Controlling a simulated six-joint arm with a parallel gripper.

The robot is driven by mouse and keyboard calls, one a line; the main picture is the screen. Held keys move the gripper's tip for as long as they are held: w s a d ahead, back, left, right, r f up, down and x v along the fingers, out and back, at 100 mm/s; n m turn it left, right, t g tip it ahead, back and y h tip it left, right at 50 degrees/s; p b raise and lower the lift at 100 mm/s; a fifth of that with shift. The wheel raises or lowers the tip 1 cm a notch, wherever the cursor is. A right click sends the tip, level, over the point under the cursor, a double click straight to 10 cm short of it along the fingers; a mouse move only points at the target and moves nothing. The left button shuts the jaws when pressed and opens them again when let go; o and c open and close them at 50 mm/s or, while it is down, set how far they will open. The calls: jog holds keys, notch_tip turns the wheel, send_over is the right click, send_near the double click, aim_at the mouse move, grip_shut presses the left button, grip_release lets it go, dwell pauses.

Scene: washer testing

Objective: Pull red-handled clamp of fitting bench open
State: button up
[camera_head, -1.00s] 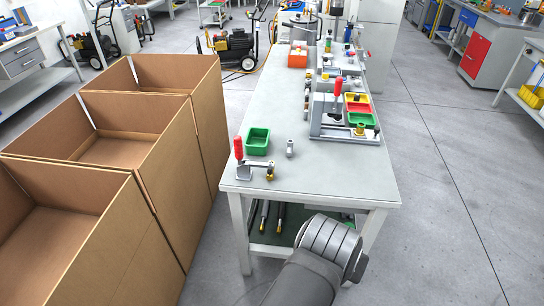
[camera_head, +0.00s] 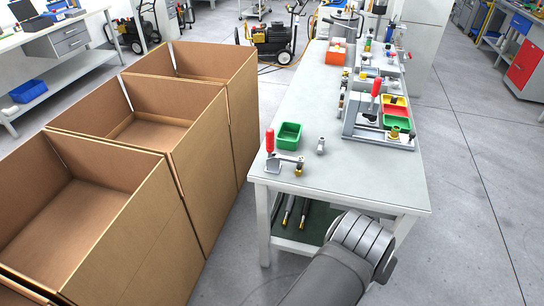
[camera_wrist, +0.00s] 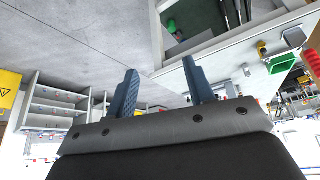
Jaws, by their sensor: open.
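A clamp with an upright red handle (camera_head: 269,141) stands at the near left corner of the grey bench (camera_head: 330,170). Its metal arm (camera_head: 290,157) points right and ends in a brass tip (camera_head: 299,170). A second upright red handle (camera_head: 376,86) rises from a grey fixture farther back. In the wrist view my gripper (camera_wrist: 160,66) is open and empty, with two dark blue fingers apart. The bench corner lies beyond the fingers, and a red handle (camera_wrist: 312,62) shows at the right edge, clear of them. The head view shows my arm below the bench front, but not the fingers.
A green bin (camera_head: 289,135) and a small grey fitting (camera_head: 320,146) sit beside the near clamp. Open cardboard boxes (camera_head: 190,170) stand left of the bench. Yellow, red and green trays (camera_head: 396,111) are at the fixture. Floor right of the bench is clear.

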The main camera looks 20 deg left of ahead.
jog(key=w+d+r+n+g, duration=0.2)
jog(key=w+d+n, duration=0.4)
jog(key=w+n, duration=0.5)
notch_tip(320, 180, up, 4)
jog(key=m+t+y, duration=0.1)
jog(key=m+t, duration=0.1)
jog(key=m, duration=0.7)
send_over(271, 137)
jog(key=s+a, duration=0.2)
jog(key=s, duration=0.3)
jog(key=x, duration=1.7)
jog(key=shift+a, duration=0.1)
grip_shut()
